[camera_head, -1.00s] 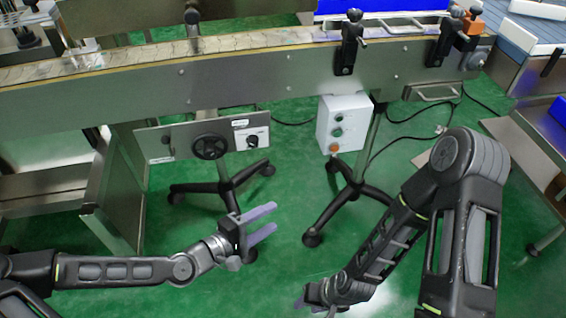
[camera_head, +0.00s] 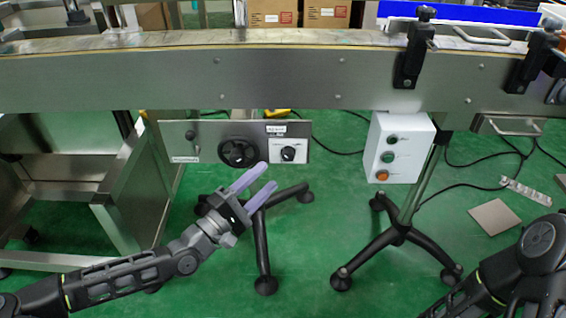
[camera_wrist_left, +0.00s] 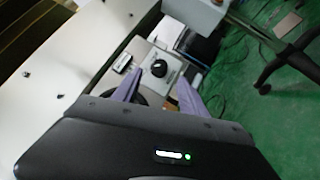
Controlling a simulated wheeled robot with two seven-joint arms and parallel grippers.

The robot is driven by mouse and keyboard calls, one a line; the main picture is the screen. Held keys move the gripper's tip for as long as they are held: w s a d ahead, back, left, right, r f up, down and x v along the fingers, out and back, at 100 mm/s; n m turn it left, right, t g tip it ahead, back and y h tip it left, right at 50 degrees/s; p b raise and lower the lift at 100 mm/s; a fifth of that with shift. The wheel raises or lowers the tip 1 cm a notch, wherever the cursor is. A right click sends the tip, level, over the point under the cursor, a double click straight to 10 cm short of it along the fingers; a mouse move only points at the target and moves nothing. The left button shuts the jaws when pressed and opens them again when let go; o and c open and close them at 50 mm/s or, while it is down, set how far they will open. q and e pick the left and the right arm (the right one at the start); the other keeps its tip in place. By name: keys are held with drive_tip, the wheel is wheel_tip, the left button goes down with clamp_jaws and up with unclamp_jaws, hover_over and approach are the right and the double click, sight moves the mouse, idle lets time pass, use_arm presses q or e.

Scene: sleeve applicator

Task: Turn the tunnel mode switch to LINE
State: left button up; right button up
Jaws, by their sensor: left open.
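The mode switch is a small black rotary knob (camera_head: 288,153) on a white label plate, at the right end of a steel panel (camera_head: 213,130) under the conveyor. In the left wrist view the knob (camera_wrist_left: 159,68) shows just beyond and between my two fingers. The lettering around it is too small to read. My left gripper (camera_head: 258,186) is open and empty, with lilac fingers, below and left of the knob in the head view and apart from it. My right arm (camera_head: 500,275) shows at the lower right; its gripper is out of the picture.
A black handwheel (camera_head: 238,152) sits on the same panel, left of the knob. A white button box (camera_head: 399,147) hangs to the right. The conveyor side (camera_head: 270,78) runs above. Black stand legs (camera_head: 262,240) stand below on the green floor.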

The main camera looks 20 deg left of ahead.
sight(286, 159)
use_arm(q)
drive_tip(key=x, duration=0.7)
drive_tip(key=shift+c, duration=0.2)
drive_tip(key=shift+f, duration=0.1)
clamp_jaws()
